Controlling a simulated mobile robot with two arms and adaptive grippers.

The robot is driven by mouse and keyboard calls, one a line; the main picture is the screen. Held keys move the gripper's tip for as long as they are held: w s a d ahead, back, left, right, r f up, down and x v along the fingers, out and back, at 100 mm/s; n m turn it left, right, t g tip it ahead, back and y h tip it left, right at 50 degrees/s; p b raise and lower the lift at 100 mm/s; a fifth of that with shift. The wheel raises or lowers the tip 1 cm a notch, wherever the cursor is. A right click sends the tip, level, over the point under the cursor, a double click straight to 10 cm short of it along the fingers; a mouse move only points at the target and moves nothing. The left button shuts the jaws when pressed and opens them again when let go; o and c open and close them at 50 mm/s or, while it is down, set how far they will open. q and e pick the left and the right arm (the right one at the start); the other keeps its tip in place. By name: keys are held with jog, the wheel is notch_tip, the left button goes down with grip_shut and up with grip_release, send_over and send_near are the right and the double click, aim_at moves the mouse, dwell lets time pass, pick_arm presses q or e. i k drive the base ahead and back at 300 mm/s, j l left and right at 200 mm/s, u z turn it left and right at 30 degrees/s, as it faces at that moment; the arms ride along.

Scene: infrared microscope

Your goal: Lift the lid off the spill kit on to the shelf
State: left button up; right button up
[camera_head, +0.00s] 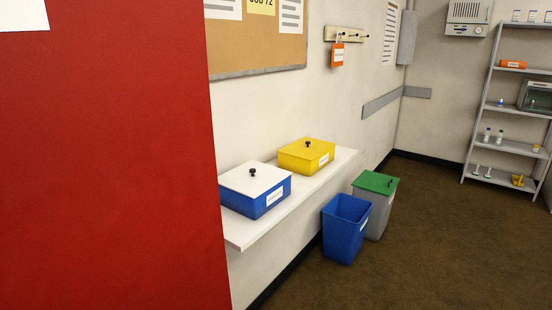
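A yellow box (300,165) with a flat yellow lid (301,148) and a dark knob sits on a white wall shelf (250,234). A blue box (246,203) with a white lid (245,181) and a black knob sits on the same shelf, nearer to me. Both lids are on their boxes. Each box has a white label on its side, too small to read, so I cannot tell which is the spill kit. Neither of my grippers is in view.
A red panel (110,160) fills the left side. An open blue bin (344,230) and a grey bin with a green lid (376,184) stand on the floor beside the shelf. A storage rack (508,147) stands far right. Brown floor (430,245) is clear in front.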

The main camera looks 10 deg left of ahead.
aim_at(307, 148)
jog(key=i+u, duration=0.1)
jog(key=u, duration=0.4)
jog(key=i+l+u, duration=0.15)
jog(key=u, duration=0.2)
jog(key=i+l+u, duration=0.1)
jog(key=l+u, duration=0.6)
jog(key=i+l, duration=0.05)
